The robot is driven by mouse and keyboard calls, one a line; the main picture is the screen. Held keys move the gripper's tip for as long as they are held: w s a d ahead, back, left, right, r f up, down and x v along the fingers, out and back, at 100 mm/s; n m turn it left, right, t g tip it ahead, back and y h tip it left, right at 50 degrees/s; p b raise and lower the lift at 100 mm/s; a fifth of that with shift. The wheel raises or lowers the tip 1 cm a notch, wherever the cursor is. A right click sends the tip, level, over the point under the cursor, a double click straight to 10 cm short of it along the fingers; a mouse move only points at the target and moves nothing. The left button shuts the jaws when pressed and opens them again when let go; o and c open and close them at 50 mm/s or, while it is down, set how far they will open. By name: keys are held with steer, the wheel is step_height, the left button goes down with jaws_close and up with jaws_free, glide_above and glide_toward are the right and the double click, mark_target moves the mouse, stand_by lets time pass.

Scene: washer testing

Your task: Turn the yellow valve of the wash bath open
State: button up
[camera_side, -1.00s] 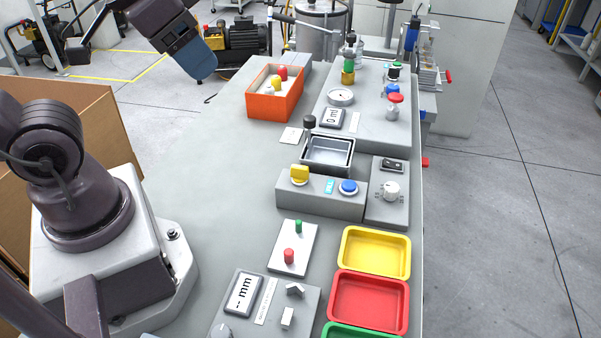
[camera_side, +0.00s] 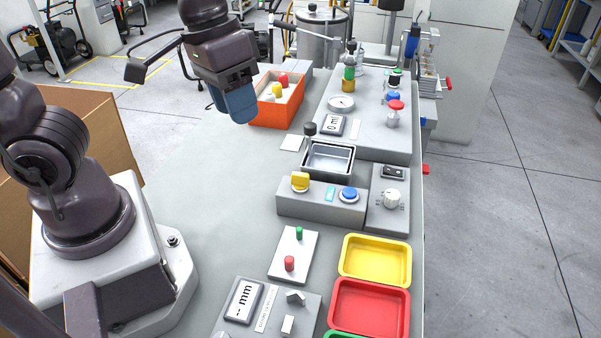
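The yellow valve (camera_side: 300,181) is a small knob on top of the grey wash bath block (camera_side: 318,204), at its left end. A blue button (camera_side: 348,194) sits on the same block to its right. The metal basin (camera_side: 328,158) is just behind the block. My gripper (camera_side: 238,108) is up and to the left of the valve, in the air beside the orange box, and clear of the valve. Its blue fingers point down. They overlap in this view, so I cannot see whether there is a gap between them.
The orange box (camera_side: 262,113) with red and yellow items stands behind my gripper. A white plate (camera_side: 284,262) with green and red pegs and the yellow tray (camera_side: 376,277) lie in front. The table left of the block is clear.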

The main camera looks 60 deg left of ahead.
steer(key=w+f+n+g+y, duration=0.1)
steer(key=w+f+n+g, duration=0.2)
steer(key=w+f+n, duration=0.65)
steer(key=n+t, duration=0.1)
steer(key=n, duration=1.5)
glide_toward(300, 174)
steer(key=shift+y, duration=0.4)
steer(key=f, duration=1)
steer(key=shift+s+d, duration=0.15)
steer(key=shift+d, duration=0.2)
steer(key=shift+c, duration=0.2)
jaws_close()
